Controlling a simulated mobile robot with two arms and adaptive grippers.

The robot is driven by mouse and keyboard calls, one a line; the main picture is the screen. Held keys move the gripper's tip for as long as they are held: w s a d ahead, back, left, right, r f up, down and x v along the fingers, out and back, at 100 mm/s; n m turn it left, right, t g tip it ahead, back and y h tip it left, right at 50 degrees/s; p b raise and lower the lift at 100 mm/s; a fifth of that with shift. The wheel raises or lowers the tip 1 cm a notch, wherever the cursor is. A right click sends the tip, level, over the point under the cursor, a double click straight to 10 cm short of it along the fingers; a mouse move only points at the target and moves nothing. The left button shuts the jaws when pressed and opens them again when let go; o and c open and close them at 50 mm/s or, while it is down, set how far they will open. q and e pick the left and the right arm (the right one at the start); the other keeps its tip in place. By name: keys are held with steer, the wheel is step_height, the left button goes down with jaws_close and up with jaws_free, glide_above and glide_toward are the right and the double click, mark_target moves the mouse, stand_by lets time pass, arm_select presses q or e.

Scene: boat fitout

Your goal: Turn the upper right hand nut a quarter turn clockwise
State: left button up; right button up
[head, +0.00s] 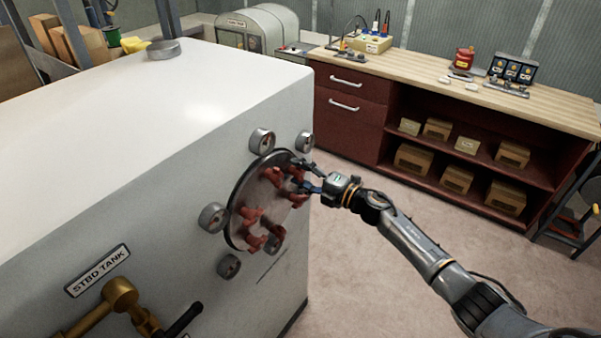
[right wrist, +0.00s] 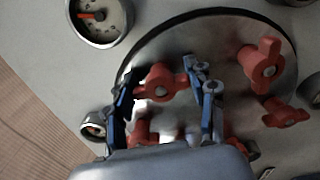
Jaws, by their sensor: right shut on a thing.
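A round dark metal hatch plate (head: 240,195) sits on the side of the white tank (head: 160,130) and carries several red wing nuts. My right gripper (head: 303,184) reaches the plate's upper right edge. In the right wrist view its two blue-lined fingers stand either side of one red nut (right wrist: 160,84) and are shut on its wings. That nut's hub faces the camera; in the head view the fingers partly cover it. Other red nuts (right wrist: 262,66) show to the right, and another (head: 252,216) shows at the plate's lower left. My left gripper is not in view.
Round gauges surround the hatch, one above it (head: 262,140) and one to its left (head: 212,217). A brass valve (head: 118,294) projects near the STBD TANK label (head: 98,270). A workbench (head: 420,75) stands behind; open carpet (head: 350,265) lies right of the tank.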

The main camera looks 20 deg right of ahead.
steer(key=o, duration=1.2)
steer(key=shift+d, duration=0.1)
steer(key=v, duration=1.2)
